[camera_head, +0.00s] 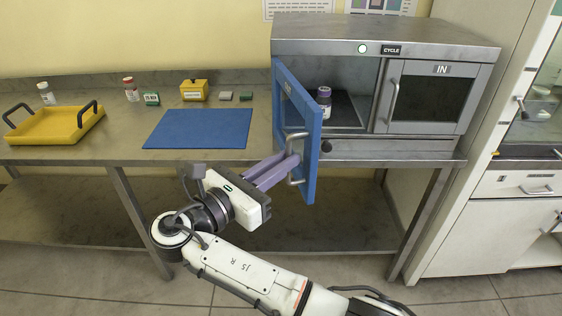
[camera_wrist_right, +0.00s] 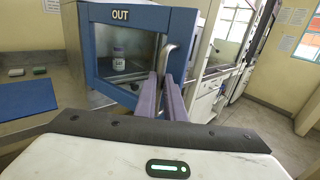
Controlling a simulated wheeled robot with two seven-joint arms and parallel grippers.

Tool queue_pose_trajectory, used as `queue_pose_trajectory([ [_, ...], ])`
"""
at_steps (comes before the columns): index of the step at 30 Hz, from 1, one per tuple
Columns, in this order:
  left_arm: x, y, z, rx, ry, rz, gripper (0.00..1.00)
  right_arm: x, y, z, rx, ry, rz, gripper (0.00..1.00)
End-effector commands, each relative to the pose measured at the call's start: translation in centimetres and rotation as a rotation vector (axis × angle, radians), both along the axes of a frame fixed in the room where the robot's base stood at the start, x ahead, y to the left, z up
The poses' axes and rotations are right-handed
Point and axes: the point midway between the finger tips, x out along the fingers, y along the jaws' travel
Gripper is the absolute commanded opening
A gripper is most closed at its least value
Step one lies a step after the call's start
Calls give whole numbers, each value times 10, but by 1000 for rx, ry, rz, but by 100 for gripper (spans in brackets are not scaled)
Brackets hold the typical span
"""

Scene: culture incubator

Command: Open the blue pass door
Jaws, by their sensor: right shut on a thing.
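The blue pass door (camera_head: 297,130) stands swung out from the left side of the steel cabinet (camera_head: 385,36). It has a curved metal handle on its outer face. In the right wrist view the door (camera_wrist_right: 110,50) has a blue frame, a window and the word OUT. My right gripper (camera_head: 292,162) is shut on the door's handle (camera_head: 297,180), with its purple fingers around the bar. The handle (camera_wrist_right: 168,52) also shows between the fingertips in the right wrist view. Inside the open compartment a small purple-labelled bottle (camera_head: 323,101) stands upright. My left gripper is not in view.
The IN door (camera_head: 430,98) beside the opening is shut. A blue mat (camera_head: 199,129), a yellow tray (camera_head: 55,126), a yellow box (camera_head: 194,91) and small bottles sit on the steel bench to the left. A white cabinet (camera_head: 500,225) stands at the right.

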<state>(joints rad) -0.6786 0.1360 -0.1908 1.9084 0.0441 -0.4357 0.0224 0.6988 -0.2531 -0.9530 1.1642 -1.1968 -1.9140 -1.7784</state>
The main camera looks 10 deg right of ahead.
Motion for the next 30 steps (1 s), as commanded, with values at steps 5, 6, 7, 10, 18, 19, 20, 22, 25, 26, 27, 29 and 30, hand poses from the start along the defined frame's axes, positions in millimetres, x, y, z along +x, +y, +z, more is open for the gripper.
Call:
queue_pose_trajectory([
  [5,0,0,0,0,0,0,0,9,2,5,-7,-7,29,0],
  [6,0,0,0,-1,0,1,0,9,2,5,-7,-7,30,12],
  [7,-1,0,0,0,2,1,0,9,2,5,-7,-7,29,18],
  [10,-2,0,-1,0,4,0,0,9,3,4,-7,-7,30,28],
  [18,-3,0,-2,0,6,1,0,7,4,4,-6,-7,30,28],
  [19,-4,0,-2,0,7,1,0,7,4,4,-6,-7,30,28],
  [20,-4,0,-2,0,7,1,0,7,4,3,-6,-7,30,28],
  [22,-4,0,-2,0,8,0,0,7,4,3,-6,-7,30,28],
  [25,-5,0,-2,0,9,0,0,7,4,3,-6,-7,34,28],
  [26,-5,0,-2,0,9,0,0,7,4,3,-6,-7,39,28],
  [27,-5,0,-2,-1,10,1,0,7,5,3,-5,-8,49,28],
  [29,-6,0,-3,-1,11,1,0,7,5,3,-5,-8,69,28],
  [30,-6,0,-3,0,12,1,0,7,4,3,-6,-7,88,28],
])
